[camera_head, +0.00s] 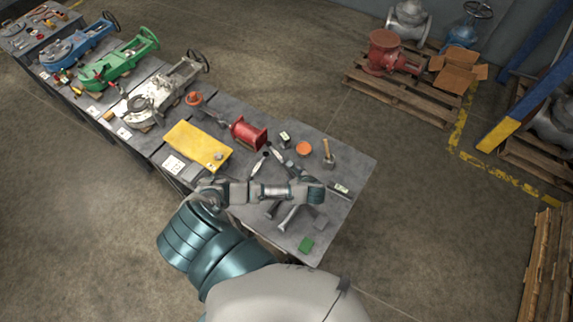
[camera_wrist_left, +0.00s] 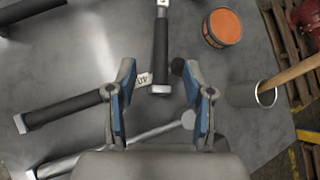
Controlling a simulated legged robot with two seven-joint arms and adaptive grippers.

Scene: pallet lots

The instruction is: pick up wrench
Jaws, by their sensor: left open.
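A wrench-like tool (camera_head: 278,160) with a silver shank and dark grip lies on the grey table. In the left wrist view its black grip (camera_wrist_left: 160,58) points down between my fingertips, and its far end is cut off. My left gripper (camera_wrist_left: 157,76) is open and empty above the grip. In the head view the left gripper (camera_head: 312,188) is over the table's near right part, with its fingers largely hidden. A second black-handled tool (camera_wrist_left: 65,110) lies to the left, and a grey rod (camera_wrist_left: 120,146) lies below. My right gripper is not in view.
An orange round can (camera_head: 303,148) and a metal cup-like piece with a wooden handle (camera_head: 328,160) stand to the right. A red flanged part (camera_head: 248,133) and a yellow plate (camera_head: 197,146) lie further left. A green block (camera_head: 306,244) is near the front edge.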

